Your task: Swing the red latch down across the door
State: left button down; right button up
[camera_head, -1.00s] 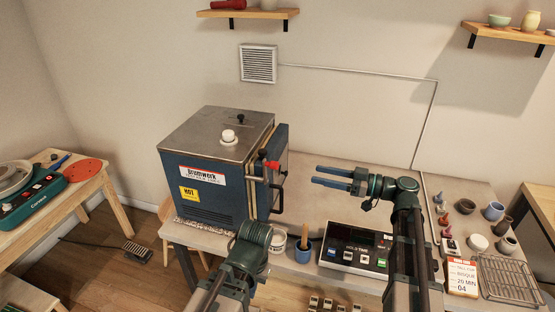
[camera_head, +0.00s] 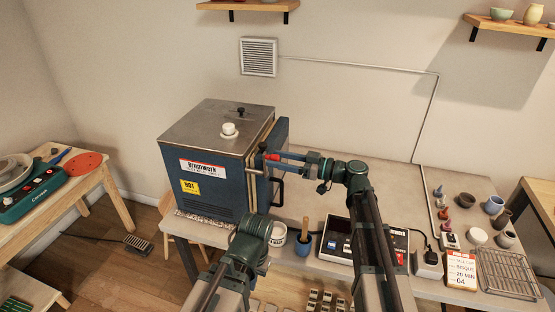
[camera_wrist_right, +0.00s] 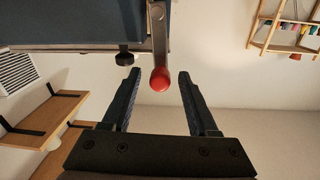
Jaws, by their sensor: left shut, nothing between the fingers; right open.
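The blue kiln (camera_head: 212,165) stands on the table with its door (camera_head: 281,134) on its right side. The latch's red knob (camera_head: 272,157) shows at the door's edge, by a black knob. In the right wrist view the red knob (camera_wrist_right: 160,79) sits on the end of a metal bar. My right gripper (camera_head: 283,160) is open at the latch. In its wrist view the knob lies between the two fingertips, with a gap on each side. My left gripper (camera_head: 251,240) is low in front of the kiln, shut and empty; its fingers are largely hidden.
A dark door handle (camera_head: 279,190) sticks out below the latch. A white tub (camera_head: 278,234), a blue cup (camera_head: 302,248) with a wooden tool and a control box (camera_head: 338,243) stand near my arms. Small pots and a wire rack (camera_head: 508,274) are at the right.

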jog(key=shift+w+a, duration=0.1)
jog(key=shift+a, duration=0.2)
jog(key=shift+c, duration=0.3)
grip_shut()
dwell(1.0)
